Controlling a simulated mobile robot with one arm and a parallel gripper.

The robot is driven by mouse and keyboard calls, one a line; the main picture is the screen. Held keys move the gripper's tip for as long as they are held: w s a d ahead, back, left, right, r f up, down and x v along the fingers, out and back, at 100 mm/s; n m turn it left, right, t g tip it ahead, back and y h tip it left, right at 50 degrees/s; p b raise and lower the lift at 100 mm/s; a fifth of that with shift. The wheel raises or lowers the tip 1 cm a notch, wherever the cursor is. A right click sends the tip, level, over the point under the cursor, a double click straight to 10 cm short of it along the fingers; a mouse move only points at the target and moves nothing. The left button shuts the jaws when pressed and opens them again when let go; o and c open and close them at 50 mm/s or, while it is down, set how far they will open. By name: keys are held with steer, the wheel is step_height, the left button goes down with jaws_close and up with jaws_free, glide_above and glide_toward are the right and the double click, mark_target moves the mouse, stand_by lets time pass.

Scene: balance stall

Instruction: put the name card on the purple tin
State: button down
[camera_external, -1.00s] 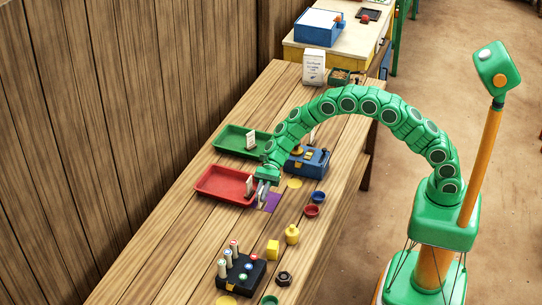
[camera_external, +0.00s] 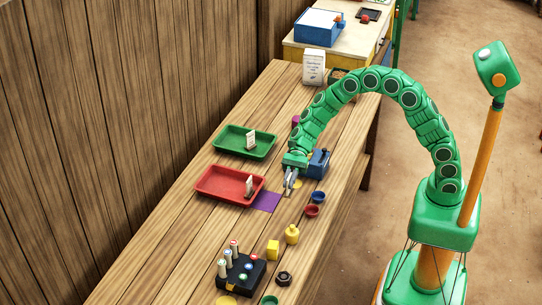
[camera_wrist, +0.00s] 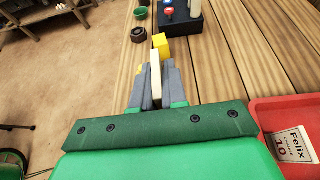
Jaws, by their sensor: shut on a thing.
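My gripper (camera_external: 289,190) is above the table, just right of the purple mat (camera_external: 267,201). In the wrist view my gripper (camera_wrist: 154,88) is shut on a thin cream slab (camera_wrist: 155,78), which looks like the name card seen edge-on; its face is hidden. A small purple thing (camera_external: 295,121), seemingly the purple tin, shows farther up the table, partly hidden by my arm. The held card is apart from it.
A red tray (camera_external: 213,191) and a green tray (camera_external: 228,144) each hold a white card. A blue box (camera_external: 319,165) stands behind my gripper. Blue (camera_external: 319,197) and red (camera_external: 311,211) bowls, a yellow bottle (camera_external: 292,235) and a yellow block (camera_external: 273,247) stand nearer.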

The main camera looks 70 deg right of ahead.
steer(key=shift+s+d+r, duration=0.1)
steer(key=shift+s, duration=0.1)
steer(key=w+d+r+m+t+h, duration=0.15)
steer(key=w+d+m+t, duration=0.25)
steer(key=d, duration=1)
steer(key=w+d+r+m+t+h, duration=0.1)
steer(key=w+d+r+m+t, duration=0.2)
steer(key=d, duration=1.2)
steer(key=s+d+m+t+h, duration=0.2)
steer(key=d+m+t+h, duration=0.1)
steer(key=d, duration=1)
steer(key=s+d+m+t+h, duration=0.1)
steer(key=d+m+t+h, duration=0.25)
steer(key=d, duration=0.95)
glide_above(298, 118)
steer(key=shift+g, duration=0.25)
steer(key=shift+s+a+f, duration=0.1)
steer(key=shift+f, duration=4.45)
steer(key=shift+f+m, duration=0.25)
steer(key=shift+f, duration=1.25)
steer(key=shift+f, duration=0.15)
